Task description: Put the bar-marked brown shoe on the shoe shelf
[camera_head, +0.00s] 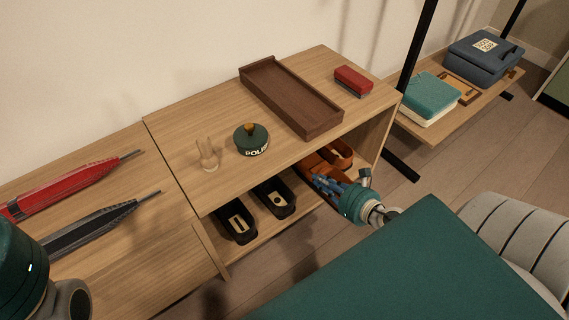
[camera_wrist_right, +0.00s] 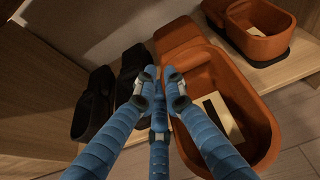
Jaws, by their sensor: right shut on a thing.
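In the head view this gripper (camera_head: 331,187) is at the front of the shoe shelf (camera_head: 215,245) and partly covers the shoe (camera_head: 311,168). I cannot tell whether the shoe rests on the board. Another brown shoe (camera_head: 339,154) stands to its right, also in the wrist view (camera_wrist_right: 278,45). My left gripper is out of view.
Two black shoes, one bar-marked (camera_head: 238,239) and one dot-marked (camera_head: 289,208), stand left of the held shoe. On top are a brown tray (camera_head: 290,97), a red item (camera_head: 353,81), a dark green round item (camera_head: 251,142) and a wooden hand figure (camera_head: 207,155).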

